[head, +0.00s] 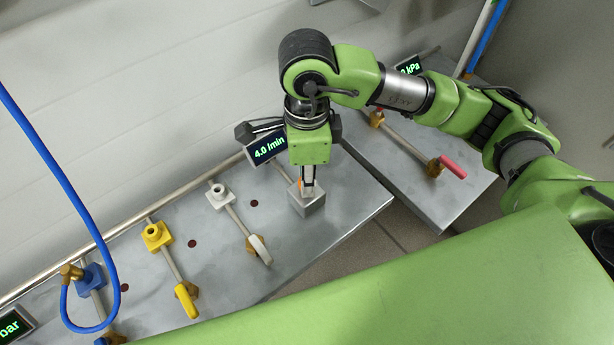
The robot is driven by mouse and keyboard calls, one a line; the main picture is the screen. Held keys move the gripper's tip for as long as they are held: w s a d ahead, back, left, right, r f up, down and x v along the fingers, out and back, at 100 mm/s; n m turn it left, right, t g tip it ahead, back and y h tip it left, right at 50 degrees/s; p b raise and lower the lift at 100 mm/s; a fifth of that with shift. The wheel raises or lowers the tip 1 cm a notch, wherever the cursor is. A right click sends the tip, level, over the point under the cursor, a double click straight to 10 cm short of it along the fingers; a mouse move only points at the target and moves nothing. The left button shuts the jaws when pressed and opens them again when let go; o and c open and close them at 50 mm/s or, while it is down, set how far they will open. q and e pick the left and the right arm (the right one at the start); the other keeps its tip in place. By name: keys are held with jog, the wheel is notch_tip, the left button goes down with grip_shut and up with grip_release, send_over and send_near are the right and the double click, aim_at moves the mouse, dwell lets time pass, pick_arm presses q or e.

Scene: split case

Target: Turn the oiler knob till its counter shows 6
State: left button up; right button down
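A small display (268,147) with green text reads 4.0 l/min. Close to its right, a grey metal block (308,204) stands on the bench; I take this to be the oiler. My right gripper (308,187) points down onto the top of this block, with its fingers close together there. A bit of orange shows beside the fingers. The knob itself is hidden by the gripper, so I cannot tell whether the fingers are closed on it. My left gripper is not in view.
Left along the grey bench (215,265) are white (219,195), yellow (156,235) and blue fittings (91,277) with pipes and valve handles. A blue hose (48,160) hangs at left. A second bench with a red-handled valve (453,166) stands right, across a gap.

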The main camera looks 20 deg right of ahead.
dwell(0.4)
jog(key=c, duration=1.8)
grip_release()
jog(key=shift+r, duration=0.1)
notch_tip(320, 180, up, 12)
jog(key=shift+f, duration=0.1)
